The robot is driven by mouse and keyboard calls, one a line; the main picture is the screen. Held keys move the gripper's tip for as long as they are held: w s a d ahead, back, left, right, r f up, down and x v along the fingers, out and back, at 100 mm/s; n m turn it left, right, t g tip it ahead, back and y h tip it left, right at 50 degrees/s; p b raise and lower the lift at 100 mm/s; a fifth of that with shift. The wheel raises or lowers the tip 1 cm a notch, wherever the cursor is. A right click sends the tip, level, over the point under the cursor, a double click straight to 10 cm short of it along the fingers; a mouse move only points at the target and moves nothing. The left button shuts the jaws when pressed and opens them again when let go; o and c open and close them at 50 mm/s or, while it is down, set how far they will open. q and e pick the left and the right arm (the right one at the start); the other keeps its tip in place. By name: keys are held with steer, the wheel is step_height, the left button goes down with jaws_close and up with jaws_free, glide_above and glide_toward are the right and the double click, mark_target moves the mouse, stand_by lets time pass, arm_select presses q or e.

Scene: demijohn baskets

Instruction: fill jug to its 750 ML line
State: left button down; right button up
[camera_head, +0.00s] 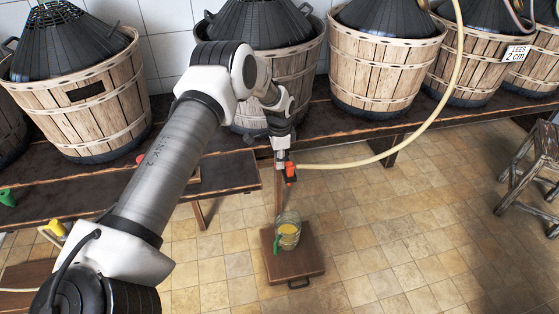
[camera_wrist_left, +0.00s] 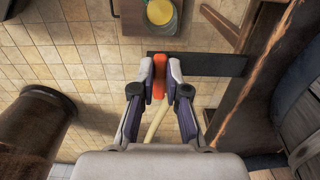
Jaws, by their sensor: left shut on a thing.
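A clear glass jug (camera_head: 288,217) with yellow liquid in it stands upright on a low brown wooden stand (camera_head: 307,264). A green patch shows on its near left side. It also shows at the top of the left wrist view (camera_wrist_left: 160,12). Its 750 ML line and exact level are too small to read. My left gripper (camera_head: 287,166) is above the jug, shut on an orange clip (camera_wrist_left: 158,80) at the end of a pale hose (camera_head: 350,164). The hose loops up to the right. I cannot tell whether liquid is flowing. My right gripper is out of view.
Wicker-basketed demijohns (camera_head: 382,60) stand along a dark bench (camera_head: 350,119) at the back. A label (camera_head: 516,54) reads "LEES 2 cm". A lower dark shelf (camera_head: 225,172) lies left of the hose end. A wooden stool (camera_head: 538,160) stands right. Tiled floor between is clear.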

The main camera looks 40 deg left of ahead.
arm_select(q)
steer(key=c, duration=1.2)
jaws_free()
steer(key=shift+o, duration=0.2)
step_height(320, 180, up, 12)
